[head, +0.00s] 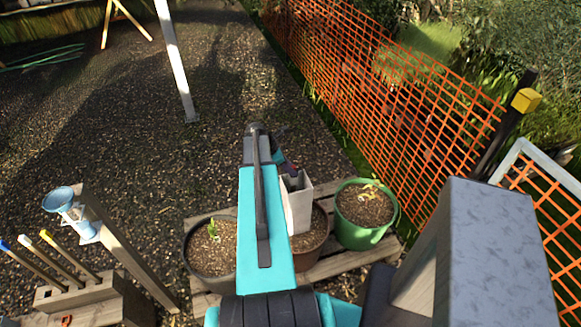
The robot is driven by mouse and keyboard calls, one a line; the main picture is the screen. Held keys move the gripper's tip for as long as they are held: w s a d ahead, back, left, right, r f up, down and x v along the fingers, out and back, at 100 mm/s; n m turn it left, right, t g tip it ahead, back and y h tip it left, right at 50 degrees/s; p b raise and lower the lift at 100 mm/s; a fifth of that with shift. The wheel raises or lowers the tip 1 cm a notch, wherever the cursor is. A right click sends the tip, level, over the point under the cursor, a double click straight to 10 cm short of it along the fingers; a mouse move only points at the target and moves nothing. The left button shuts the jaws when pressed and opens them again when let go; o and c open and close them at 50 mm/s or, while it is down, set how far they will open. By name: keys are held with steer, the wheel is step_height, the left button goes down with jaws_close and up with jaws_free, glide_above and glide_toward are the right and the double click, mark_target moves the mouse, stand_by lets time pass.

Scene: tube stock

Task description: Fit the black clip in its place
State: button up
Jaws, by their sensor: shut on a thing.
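My arm reaches away from me up the middle of the head view. My gripper (291,168) shows only in part past the right side of the arm's far end. It is shut on a small dark piece, which I take to be the black clip; its outline is too small and covered to make out. A pale square tube (298,210) stands upright just below the gripper in the picture, open at the top. I cannot tell whether the dark piece touches the tube. The clip's place cannot be made out.
A green pot (364,235), a brown pot (312,240) and a dark pot (195,268) stand on a wooden pallet (325,258). Orange mesh fence (400,100) runs along the right. A tool block (85,292) and a post with a blue cup (60,196) stand left.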

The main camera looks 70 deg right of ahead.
steer(key=shift+f, duration=0.35)
steer(key=o, duration=1.1)
steer(key=shift+r, duration=0.1)
steer(key=shift+b+v, duration=1.65)
steer(key=shift+v, duration=5.2)
